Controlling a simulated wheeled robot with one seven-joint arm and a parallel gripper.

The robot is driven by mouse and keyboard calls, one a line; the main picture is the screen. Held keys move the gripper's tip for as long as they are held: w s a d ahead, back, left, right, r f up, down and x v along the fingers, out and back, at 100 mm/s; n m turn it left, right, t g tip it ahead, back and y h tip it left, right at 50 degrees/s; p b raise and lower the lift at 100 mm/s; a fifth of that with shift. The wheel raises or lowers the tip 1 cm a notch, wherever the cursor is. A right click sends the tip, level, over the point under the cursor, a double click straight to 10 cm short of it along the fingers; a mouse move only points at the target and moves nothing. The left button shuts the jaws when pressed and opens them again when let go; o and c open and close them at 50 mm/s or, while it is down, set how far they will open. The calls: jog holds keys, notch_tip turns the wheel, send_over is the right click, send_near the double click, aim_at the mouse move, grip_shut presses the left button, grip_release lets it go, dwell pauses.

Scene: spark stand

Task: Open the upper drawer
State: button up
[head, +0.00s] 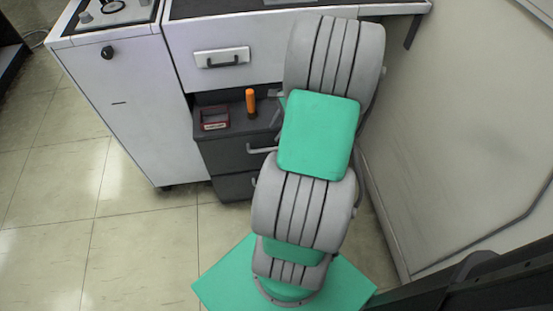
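A low dark grey drawer unit (206,140) stands under the desk, partly behind my arm. Its upper drawer (228,153) has a light bar handle (262,150) at the right of the visible front, close to my arm. The upper drawer looks shut. A lower drawer (235,187) sits below it, its handle mostly hidden by my arm. My grey and green arm reaches across the middle; my gripper is not visible.
A dark red box (214,117) and an orange cylinder (250,102) stand on the drawer unit. A white cabinet (125,105) stands to the left, and a pale panel wall (450,120) rises to the right. The tiled floor (60,210) at left is clear.

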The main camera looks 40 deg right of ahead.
jog(key=f, duration=0.3)
jog(key=f+m+b, duration=0.1)
jog(key=f, duration=0.3)
jog(key=w+f+m+b, duration=0.1)
jog(key=f, duration=0.2)
jog(key=shift+w+d+f+t, duration=0.1)
jog(key=shift+d+f+t, duration=0.1)
jog(key=shift+d+t, duration=0.15)
grip_shut()
dwell(0.8)
